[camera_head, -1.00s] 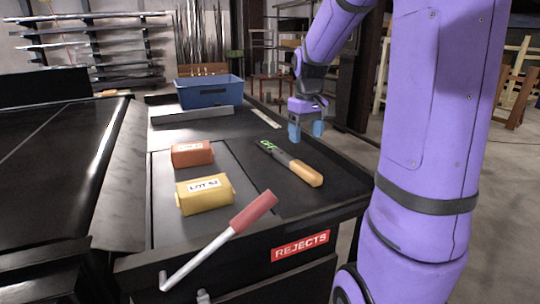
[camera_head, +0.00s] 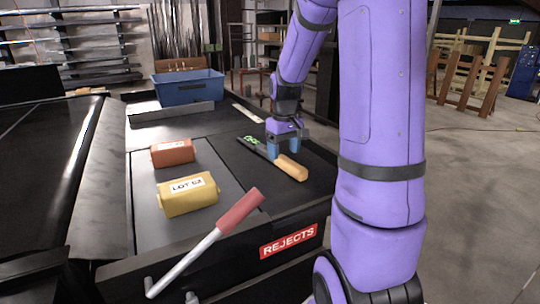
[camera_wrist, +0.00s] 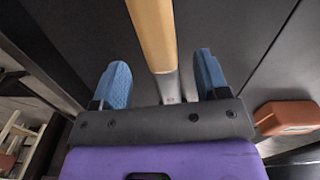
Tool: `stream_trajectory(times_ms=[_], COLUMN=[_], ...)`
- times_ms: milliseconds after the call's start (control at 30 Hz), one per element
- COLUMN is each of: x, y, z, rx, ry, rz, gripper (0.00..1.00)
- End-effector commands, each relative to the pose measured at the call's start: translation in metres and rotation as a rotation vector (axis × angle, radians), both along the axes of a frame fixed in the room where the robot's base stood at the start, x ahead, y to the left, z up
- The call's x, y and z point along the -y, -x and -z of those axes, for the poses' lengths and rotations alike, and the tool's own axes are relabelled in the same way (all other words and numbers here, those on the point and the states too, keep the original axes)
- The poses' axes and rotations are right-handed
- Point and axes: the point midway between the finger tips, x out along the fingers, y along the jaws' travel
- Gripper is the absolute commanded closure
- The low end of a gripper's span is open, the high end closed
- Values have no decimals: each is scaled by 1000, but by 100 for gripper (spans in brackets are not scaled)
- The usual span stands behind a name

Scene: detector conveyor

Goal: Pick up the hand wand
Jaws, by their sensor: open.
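The hand wand (camera_head: 289,166) lies on the dark work surface, with an orange handle and a dark body that shows green characters at its far end. My gripper (camera_head: 284,150) is just over the wand's middle, with its two blue fingers pointing down. In the wrist view, my open gripper (camera_wrist: 162,82) has one blue finger on each side of the wand, apart from it. The wand's orange handle (camera_wrist: 153,32) runs to the top of the wrist view, and a grey part of it lies between the fingers. The wand's far end is hidden there by the gripper's body.
An orange-red block (camera_head: 172,153) and a yellow block (camera_head: 188,194) labelled LOT lie left of the wand. A red-handled lever (camera_head: 241,210) rises at the front, near the REJECTS sign (camera_head: 288,242). A blue bin (camera_head: 188,87) stands at the back.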

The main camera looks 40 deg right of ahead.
Motion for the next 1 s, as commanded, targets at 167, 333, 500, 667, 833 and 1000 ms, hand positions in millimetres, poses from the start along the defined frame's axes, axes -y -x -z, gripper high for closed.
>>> stream_trajectory(times_ms=[167,333,500,667,833,1000], x=[-1,-1,-1,-1,-1,0], y=[1,0,0,0,0,0], z=[27,38,38,38,38,37], rx=[-4,-1,0,0,0,1], ry=[-3,-1,0,0,0,0], rz=[0,-1,-1,-1,-1,-1], gripper=[32,32,32,57,96,96])
